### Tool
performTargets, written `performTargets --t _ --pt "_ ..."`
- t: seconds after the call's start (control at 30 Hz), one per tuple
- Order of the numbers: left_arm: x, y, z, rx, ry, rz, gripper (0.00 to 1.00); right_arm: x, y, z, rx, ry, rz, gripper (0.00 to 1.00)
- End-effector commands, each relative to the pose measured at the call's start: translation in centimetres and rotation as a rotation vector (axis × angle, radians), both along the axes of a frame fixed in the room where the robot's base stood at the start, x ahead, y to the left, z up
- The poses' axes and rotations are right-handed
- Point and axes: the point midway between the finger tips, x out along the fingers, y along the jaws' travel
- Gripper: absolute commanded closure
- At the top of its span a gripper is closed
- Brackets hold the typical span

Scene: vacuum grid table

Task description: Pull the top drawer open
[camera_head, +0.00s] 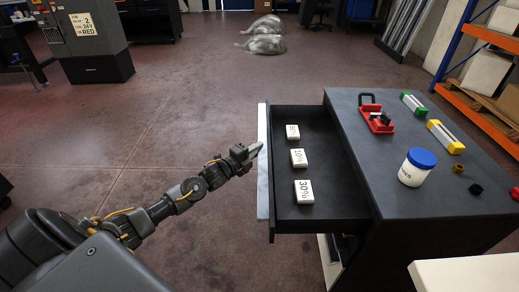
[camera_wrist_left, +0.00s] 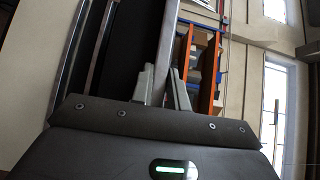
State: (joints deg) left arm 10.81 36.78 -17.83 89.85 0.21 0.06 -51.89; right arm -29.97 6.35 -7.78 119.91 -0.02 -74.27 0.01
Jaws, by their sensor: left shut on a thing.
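The top drawer (camera_head: 335,190) of the dark cabinet (camera_head: 385,235) stands pulled out toward the left in the head view. Its light front panel (camera_head: 263,185) faces my left arm. Three white labelled blocks lie inside: a far one (camera_head: 293,132), a middle one (camera_head: 299,158) and a near one (camera_head: 303,192). My left gripper (camera_head: 254,151) is at the drawer's front edge, shut on the drawer front or its handle; which part cannot be told. In the left wrist view the gripper's fingers (camera_wrist_left: 165,85) close around a pale vertical bar (camera_wrist_left: 167,45). My right gripper is not in view.
On the cabinet top stand a white jar with a blue lid (camera_head: 417,167), a red clamp-like tool (camera_head: 376,115), a green-ended block (camera_head: 413,105) and a yellow-ended block (camera_head: 445,137). Orange shelving (camera_head: 480,110) stands to the right. The floor (camera_head: 150,120) left of the drawer is clear.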

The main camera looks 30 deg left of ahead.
Motion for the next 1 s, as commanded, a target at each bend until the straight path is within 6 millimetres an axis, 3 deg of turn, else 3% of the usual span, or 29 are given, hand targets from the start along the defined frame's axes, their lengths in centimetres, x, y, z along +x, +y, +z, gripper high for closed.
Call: performTargets --t 0.33,0.37,0.5,0.83,1.0 --pt "0.0 0.3 0.1 0.0 -0.001 0.006 1.0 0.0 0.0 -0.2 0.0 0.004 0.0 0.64" --pt "0.0 0.3 0.1 0.0 -0.001 0.007 0.81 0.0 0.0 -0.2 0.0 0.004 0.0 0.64" --pt "0.0 0.3 0.0 0.0 -0.001 0.005 0.63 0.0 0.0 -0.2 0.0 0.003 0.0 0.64" --pt "-0.3 0.3 0.0 0.0 0.0 0.003 0.62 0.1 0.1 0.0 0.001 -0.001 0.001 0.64" --pt "-2.4 0.8 0.0 0.002 0.001 0.003 0.62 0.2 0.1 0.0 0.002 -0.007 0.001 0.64"
